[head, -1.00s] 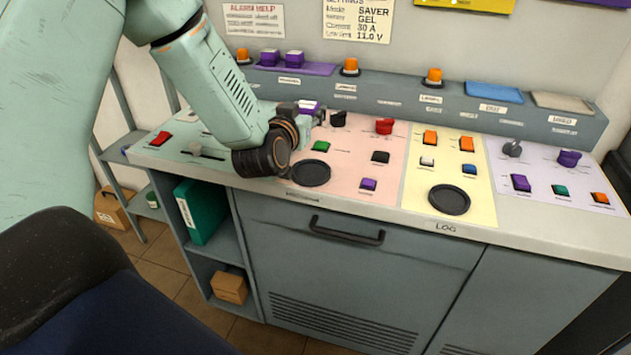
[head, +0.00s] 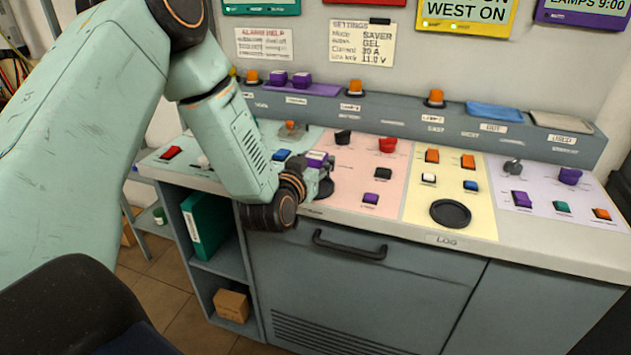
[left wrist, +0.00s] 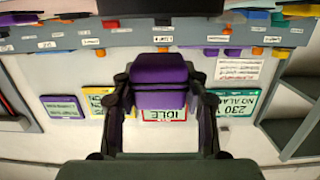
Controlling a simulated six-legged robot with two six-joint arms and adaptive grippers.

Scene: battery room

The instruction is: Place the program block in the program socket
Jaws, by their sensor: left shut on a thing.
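A purple block (left wrist: 160,82) sits between the two fingers of my left gripper (left wrist: 162,100) in the left wrist view. In the head view the left gripper (head: 322,172) is shut on this block (head: 316,158), low over the pink panel. Its white-topped face shows; its underside is hidden. I cannot identify the program socket by a readable label. My right gripper is not in view.
A purple tray (head: 322,90) with two purple blocks (head: 289,78) stands on the rear ledge. Knobs, such as the red one (head: 388,145), and several buttons stand right of the gripper. The yellow panel has another dark disc (head: 450,213). A handle (head: 349,246) sticks out at the front.

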